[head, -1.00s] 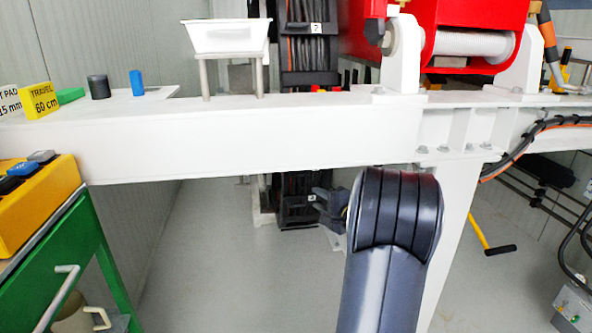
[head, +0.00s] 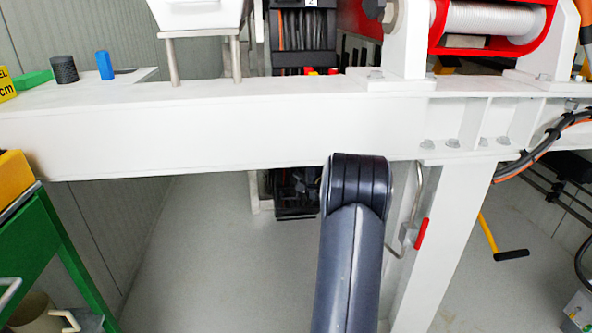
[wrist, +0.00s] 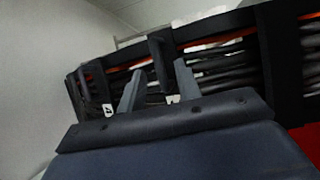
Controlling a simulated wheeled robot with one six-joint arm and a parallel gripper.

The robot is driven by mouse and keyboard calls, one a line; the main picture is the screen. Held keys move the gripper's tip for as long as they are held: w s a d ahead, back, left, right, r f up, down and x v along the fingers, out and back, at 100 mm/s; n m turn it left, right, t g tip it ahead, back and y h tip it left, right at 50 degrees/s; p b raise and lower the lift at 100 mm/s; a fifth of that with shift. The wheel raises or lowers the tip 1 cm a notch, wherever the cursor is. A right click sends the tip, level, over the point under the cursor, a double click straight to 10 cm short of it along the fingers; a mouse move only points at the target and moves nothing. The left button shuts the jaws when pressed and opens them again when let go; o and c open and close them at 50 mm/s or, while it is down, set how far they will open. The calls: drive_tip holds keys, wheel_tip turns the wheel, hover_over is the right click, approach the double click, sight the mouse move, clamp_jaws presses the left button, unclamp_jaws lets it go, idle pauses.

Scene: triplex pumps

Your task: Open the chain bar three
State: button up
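The black cable chain (head: 303,42) runs behind the white beam in the head view, with its lower part (head: 295,190) showing under the beam. In the wrist view the chain (wrist: 220,68) crosses close ahead, with dark cables behind black crossbars. My gripper (wrist: 158,75) is open, its two grey fingers apart. A black crossbar (wrist: 160,62) shows between the fingers; I cannot tell whether they touch it. A small white number tag (wrist: 107,110) is at left, hard to read. Another pale tag (wrist: 174,98) is partly hidden between the fingers. In the head view my arm hides the gripper.
The white beam (head: 200,135) spans the view above my arm, with a white post (head: 430,240) to the right. A red handle (head: 421,234) hangs beside the post. A green cart (head: 50,240) stands at left. The floor left of my arm is clear.

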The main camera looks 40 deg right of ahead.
drive_tip(key=shift+w+f, duration=0.1)
drive_tip(key=shift+w, duration=0.85)
clamp_jaws()
